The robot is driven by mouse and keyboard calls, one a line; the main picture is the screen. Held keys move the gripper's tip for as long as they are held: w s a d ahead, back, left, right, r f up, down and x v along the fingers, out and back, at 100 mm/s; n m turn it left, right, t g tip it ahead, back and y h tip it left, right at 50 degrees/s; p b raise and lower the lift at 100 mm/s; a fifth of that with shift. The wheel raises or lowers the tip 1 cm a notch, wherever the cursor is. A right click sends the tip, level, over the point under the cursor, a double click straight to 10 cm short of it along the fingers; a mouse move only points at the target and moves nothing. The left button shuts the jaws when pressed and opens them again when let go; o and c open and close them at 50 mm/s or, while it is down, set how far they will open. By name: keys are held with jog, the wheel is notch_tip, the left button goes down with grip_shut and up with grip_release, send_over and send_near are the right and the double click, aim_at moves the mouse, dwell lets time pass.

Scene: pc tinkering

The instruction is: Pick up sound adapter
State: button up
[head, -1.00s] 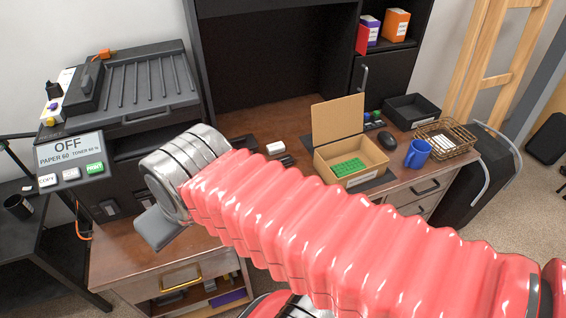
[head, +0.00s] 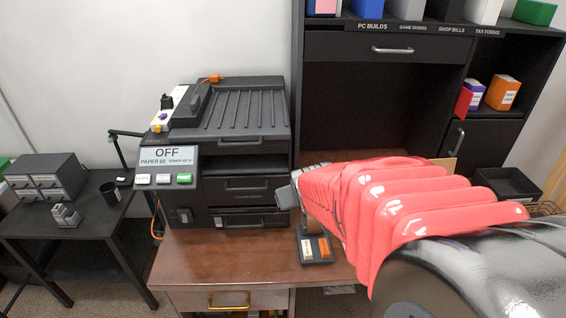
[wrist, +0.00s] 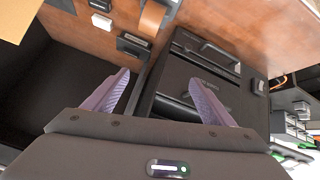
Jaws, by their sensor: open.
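My gripper (wrist: 160,80) is open and empty in the wrist view, its two purple fingers spread apart. In the head view it is mostly hidden behind my red arm, with the desk below it. I cannot tell for certain which object is the sound adapter. Small candidates lie on the brown desk in the wrist view: a white block (wrist: 101,21), a black block (wrist: 100,5) and a black box with a pale label (wrist: 133,45). All are beyond the fingertips and untouched. In the head view my arm covers that part of the desk.
A black printer (head: 240,150) reading OFF stands at the desk's left; a power strip (head: 168,108) with plugs lies on it. A dark holder with white and orange labels (head: 316,250) is on the desk (head: 215,260). The desk's front left is clear.

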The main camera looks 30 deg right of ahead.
jog(key=s+d+f+m+t+h, duration=0.1)
jog(key=d+f, duration=0.9)
jog(key=d, duration=0.5)
jog(key=s+d+f, duration=0.2)
jog(key=f, duration=0.1)
jog(key=s+d+f+m+t, duration=0.1)
jog(key=s+d+f, duration=0.1)
jog(key=s+d+f+m+t+h, duration=0.1)
jog(key=s+d+f, duration=0.1)
jog(key=d+f, duration=0.1)
jog(key=shift+s+d+f, duration=0.1)
jog(key=shift+s+f, duration=0.2)
jog(key=shift+s, duration=0.05)
jog(key=shift+s+d+f+t, duration=0.15)
jog(key=shift+s+f+t, duration=0.05)
jog(key=shift+s+t, duration=0.1)
jog(key=shift+x, duration=4.3)
